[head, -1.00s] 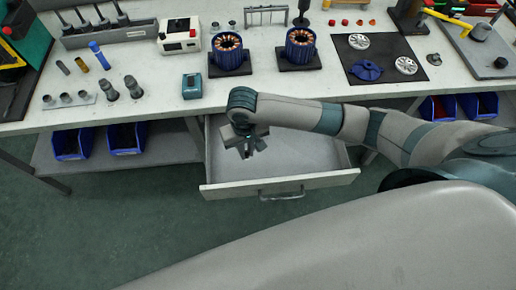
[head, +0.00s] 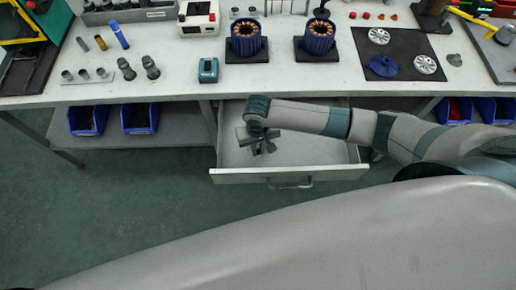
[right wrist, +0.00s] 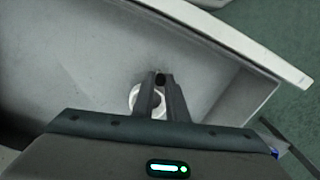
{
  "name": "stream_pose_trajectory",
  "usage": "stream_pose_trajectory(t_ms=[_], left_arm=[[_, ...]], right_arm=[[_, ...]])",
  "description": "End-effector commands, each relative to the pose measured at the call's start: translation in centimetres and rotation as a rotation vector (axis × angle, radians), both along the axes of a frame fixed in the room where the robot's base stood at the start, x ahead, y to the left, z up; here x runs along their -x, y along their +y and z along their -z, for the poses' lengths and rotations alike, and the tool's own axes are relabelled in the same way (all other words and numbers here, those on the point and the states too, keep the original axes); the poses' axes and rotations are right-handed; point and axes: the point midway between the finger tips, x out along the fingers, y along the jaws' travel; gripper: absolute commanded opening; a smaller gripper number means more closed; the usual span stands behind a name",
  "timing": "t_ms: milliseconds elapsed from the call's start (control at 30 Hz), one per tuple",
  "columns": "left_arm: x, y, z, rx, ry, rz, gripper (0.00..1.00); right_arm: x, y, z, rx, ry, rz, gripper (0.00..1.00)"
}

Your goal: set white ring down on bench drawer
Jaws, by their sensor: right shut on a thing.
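The bench drawer (head: 325,153) is pulled open under the bench. Its pale inner floor also shows in the right wrist view (right wrist: 65,60). My right gripper (head: 263,150) points down inside the left part of the drawer. In the right wrist view its two fingers (right wrist: 160,80) are close together, shut on the white ring (right wrist: 133,97). The ring shows on both sides of the fingers, partly hidden by them. I cannot tell whether it touches the drawer floor. In the head view I cannot make out the ring. My left gripper is not in view.
The drawer's front wall (head: 235,176) stands on the near side. On the bench top are two motor stators (head: 247,40), a teal block (head: 208,70) and a black mat (head: 365,40) with parts. Blue bins (head: 138,118) sit on the shelf below. The rest of the drawer floor looks empty.

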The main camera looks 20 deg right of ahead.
Motion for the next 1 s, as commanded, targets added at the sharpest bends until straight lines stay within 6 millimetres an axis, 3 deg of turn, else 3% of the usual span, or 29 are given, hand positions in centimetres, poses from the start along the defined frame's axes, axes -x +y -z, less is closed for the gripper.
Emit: stream_pose_trajectory(t_ms=[133,533,567,633,1000], left_arm=[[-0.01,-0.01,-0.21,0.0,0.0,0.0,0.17],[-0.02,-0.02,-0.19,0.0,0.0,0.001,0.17],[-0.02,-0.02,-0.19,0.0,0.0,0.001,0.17],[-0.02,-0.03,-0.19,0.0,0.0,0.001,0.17],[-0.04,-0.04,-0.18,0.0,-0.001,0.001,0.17]], right_arm=[[-0.01,-0.04,1.05,0.001,0.0,0.001,0.0],[0.01,0.04,1.39,-0.001,0.0,0.0,0.0],[0.0,0.04,1.42,-0.001,0.0,0.0,0.15],[-0.01,0.04,1.39,-0.001,-0.001,-0.001,0.31],[-0.02,-0.01,1.24,0.0,-0.001,0.0,0.31]])
